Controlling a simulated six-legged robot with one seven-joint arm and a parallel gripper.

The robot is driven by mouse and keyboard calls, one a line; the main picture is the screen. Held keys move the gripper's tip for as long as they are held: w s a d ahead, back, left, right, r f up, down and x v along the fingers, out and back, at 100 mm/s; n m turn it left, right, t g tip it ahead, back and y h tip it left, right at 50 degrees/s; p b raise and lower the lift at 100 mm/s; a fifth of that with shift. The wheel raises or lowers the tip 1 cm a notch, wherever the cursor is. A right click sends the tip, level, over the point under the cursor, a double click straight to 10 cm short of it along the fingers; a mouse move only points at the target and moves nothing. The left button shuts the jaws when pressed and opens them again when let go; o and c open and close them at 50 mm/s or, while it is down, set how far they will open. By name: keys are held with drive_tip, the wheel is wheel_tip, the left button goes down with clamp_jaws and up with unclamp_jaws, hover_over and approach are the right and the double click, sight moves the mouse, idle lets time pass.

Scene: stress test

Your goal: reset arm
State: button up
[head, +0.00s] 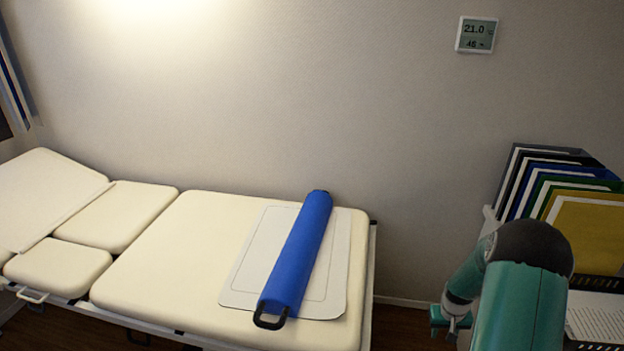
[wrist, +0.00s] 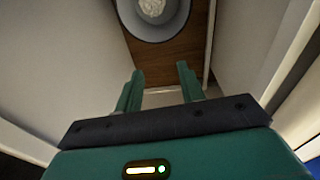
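My arm (head: 520,300) shows at the lower right of the head view, bent, with its teal and black links beside the shelf of folders. Part of my gripper (head: 450,318) shows low at its left, mostly hidden by the arm. In the wrist view my gripper (wrist: 158,82) has its two teal fingers apart, with nothing between them. It points toward a strip of wooden floor (wrist: 170,62) and a round grey bin (wrist: 182,28) with something white and crumpled (wrist: 152,8) inside.
A cream treatment couch (head: 170,270) stands against the wall at left. On it lie a white mat (head: 245,265) and a blue roll (head: 298,255) with a black handle. Several folders (head: 590,235) stand at right. A thermometer display (head: 477,35) hangs on the wall.

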drive_tip(key=s+a+r+t, duration=0.1)
drive_tip(key=a+r, duration=0.4)
drive_tip(key=r, duration=0.4)
drive_tip(key=s+a+r+n, duration=0.1)
drive_tip(key=a+r, duration=0.3)
drive_tip(key=r, duration=0.5)
drive_tip(key=s+a+r+t, duration=0.1)
drive_tip(key=a+r, duration=0.4)
drive_tip(key=r, duration=0.5)
drive_tip(key=s+a+r+t, duration=0.1)
drive_tip(key=s+a+r, duration=0.5)
drive_tip(key=s, duration=0.3)
drive_tip(key=s+a+r+n+t, duration=0.1)
drive_tip(key=s+a+r+t, duration=0.1)
drive_tip(key=s+a+r, duration=0.4)
drive_tip(key=s+a, duration=0.2)
drive_tip(key=s, duration=0.2)
drive_tip(key=shift+n+y, duration=0.3)
drive_tip(key=shift+y, duration=0.1)
